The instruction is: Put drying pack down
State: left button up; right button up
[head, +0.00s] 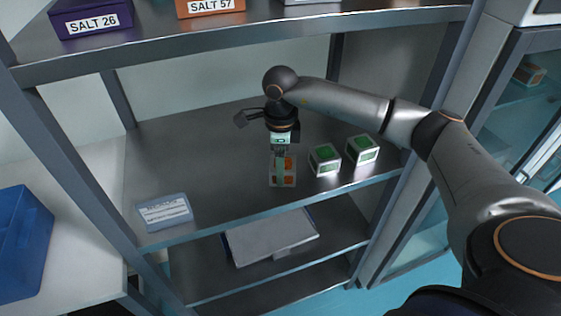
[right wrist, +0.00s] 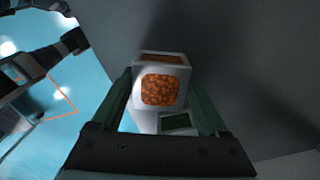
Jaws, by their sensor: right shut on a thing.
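In the head view my right gripper (head: 280,152) points down over the middle shelf and is shut on a drying pack with orange windows (head: 288,178). The right wrist view shows this white pack with its orange bead window (right wrist: 162,88) between the two fingers (right wrist: 166,108). I cannot tell whether the pack touches the shelf (head: 225,200). Two white packs with green windows, one nearer (head: 325,160) and one farther right (head: 363,150), stand on the shelf to its right. My left gripper is in neither view.
A labelled flat card or box (head: 164,212) lies at the shelf's front left. The upper shelf (head: 180,50) carries boxes marked SALT 26 (head: 90,18) and SALT 57 (head: 210,7). A blue bin (head: 18,240) is at far left. The shelf's left middle is clear.

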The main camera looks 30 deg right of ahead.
jog(key=o, duration=1.4)
jog(key=shift+f, duration=0.15)
jog(key=shift+r+b, duration=0.35)
jog(key=shift+r, duration=3.6)
